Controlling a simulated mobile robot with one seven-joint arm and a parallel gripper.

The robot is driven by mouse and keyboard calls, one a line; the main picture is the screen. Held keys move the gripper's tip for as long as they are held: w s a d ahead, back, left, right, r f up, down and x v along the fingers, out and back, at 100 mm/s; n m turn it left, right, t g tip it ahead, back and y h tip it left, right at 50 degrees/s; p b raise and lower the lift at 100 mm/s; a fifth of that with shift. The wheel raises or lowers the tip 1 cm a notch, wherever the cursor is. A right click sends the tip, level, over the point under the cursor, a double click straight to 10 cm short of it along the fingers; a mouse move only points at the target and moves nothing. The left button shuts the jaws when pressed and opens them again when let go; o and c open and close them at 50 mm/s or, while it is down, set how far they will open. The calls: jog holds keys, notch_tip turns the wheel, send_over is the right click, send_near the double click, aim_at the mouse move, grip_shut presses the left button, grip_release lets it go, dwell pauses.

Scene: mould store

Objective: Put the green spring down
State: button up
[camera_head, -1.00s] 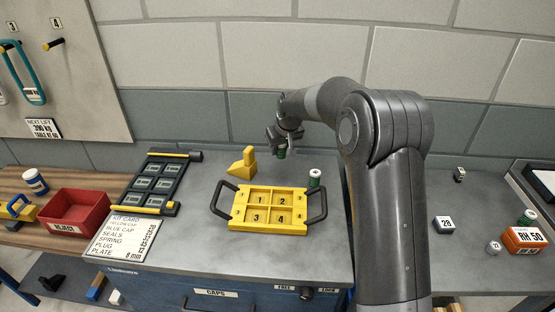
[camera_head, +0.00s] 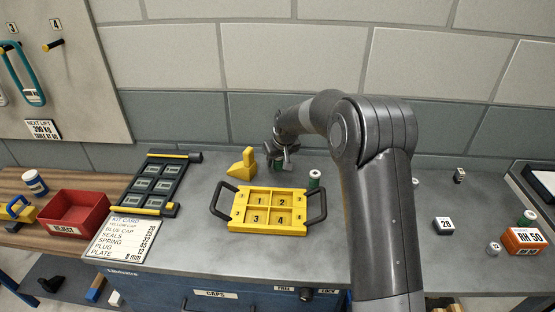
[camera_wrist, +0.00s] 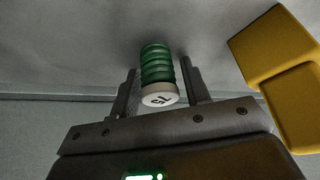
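In the wrist view the green spring (camera_wrist: 157,62) is a ribbed green cylinder with a white numbered end facing the camera. It is between the two fingers of my gripper (camera_wrist: 158,72), and narrow gaps show on both sides of it. The fingers look open around it. Its far end is against the grey bench top, though contact is hard to tell. In the head view my gripper (camera_head: 286,158) is low over the back of the bench, right of a yellow stepped block (camera_head: 243,163).
A yellow tray (camera_head: 240,213) with numbered compartments and black handles lies in front of my gripper. A black rack (camera_head: 172,184), a card (camera_head: 125,238) and a red bin (camera_head: 73,212) are left.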

jog(key=shift+o, duration=0.7)
jog(key=shift+r, duration=0.25)
jog(key=v, duration=1.2)
jog(key=shift+s, duration=0.15)
jog(key=s+d+r+m+h, duration=0.1)
jog(key=s+d+r, duration=0.25)
jog(key=s, duration=0.25)
jog(key=s+d+r+m+t, duration=0.1)
jog(key=s+d+r, duration=0.25)
jog(key=s, duration=0.25)
jog(key=s+d+r+m+h, duration=0.1)
jog(key=s+d+r, duration=0.25)
jog(key=s, duration=0.35)
jog(key=s+d+f+m, duration=0.1)
jog(key=s+d, duration=0.3)
jog(key=s, duration=0.6)
jog(key=s+d+f+m, duration=0.1)
jog(key=s+d, duration=0.3)
jog(key=s, duration=0.7)
jog(key=shift+s+d+f+m+t, duration=0.3)
jog(key=shift+f+m+t, duration=0.1)
jog(key=shift+f, duration=0.3)
